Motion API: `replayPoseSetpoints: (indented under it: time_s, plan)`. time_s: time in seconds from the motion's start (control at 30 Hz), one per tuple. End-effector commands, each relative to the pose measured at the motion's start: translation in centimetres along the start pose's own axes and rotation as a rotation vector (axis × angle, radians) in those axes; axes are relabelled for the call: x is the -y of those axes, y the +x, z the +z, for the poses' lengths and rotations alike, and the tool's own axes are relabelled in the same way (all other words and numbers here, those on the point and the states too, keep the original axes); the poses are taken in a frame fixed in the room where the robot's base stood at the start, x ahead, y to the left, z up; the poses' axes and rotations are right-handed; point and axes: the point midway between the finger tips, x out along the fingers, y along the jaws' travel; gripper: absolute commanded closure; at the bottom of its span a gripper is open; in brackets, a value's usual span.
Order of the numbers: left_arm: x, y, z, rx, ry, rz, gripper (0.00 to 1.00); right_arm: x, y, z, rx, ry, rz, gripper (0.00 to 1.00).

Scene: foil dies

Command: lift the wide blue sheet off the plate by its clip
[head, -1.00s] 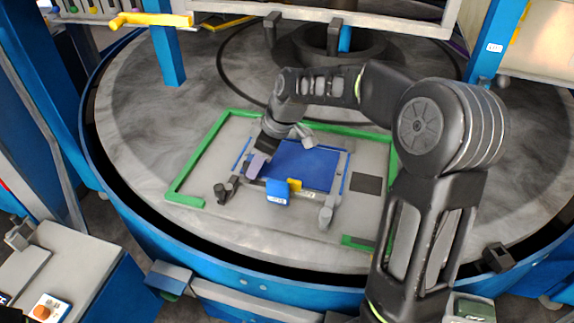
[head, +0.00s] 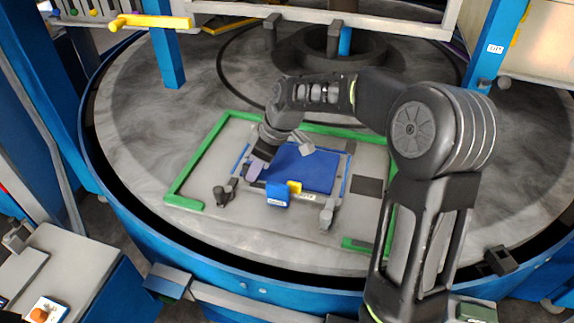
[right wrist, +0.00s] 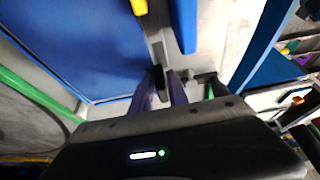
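The wide blue sheet (head: 305,168) lies flat on the grey plate (head: 372,160) inside a green border. A grey bar runs along its near edge, with a blue block (head: 277,195) and a yellow tab (head: 295,187) on it. I cannot tell for sure which part is the clip. My right gripper (head: 256,170) is low at the sheet's near left corner. In the right wrist view its purple fingers (right wrist: 161,92) stand apart, with the bar's dark end (right wrist: 158,78) between their tips; contact is unclear. The sheet fills that view's upper left (right wrist: 75,45). My left gripper is out of view.
The green border (head: 195,165) surrounds the plate on a round grey table (head: 140,130). A blue upright (head: 168,55) with a yellow handle (head: 150,21) stands behind. The table's left is clear.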

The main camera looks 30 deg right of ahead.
Motion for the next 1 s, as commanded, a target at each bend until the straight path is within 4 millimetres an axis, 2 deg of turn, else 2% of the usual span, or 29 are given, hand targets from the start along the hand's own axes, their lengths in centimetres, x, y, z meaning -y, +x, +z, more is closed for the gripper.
replayPoseSetpoints:
  time_s: [0.03, 0.23, 1.0]
  plan:
    - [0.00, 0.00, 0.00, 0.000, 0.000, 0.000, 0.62, 0.00, 0.00, 0.00, 0.000, 0.000, 0.000, 0.85]
    - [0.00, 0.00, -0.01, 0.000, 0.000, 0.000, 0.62, 0.00, 0.00, 0.00, 0.000, 0.000, 0.000, 1.00]
    - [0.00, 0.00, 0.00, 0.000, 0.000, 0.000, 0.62, -0.01, 0.00, 0.01, 0.000, 0.000, 0.000, 1.00]
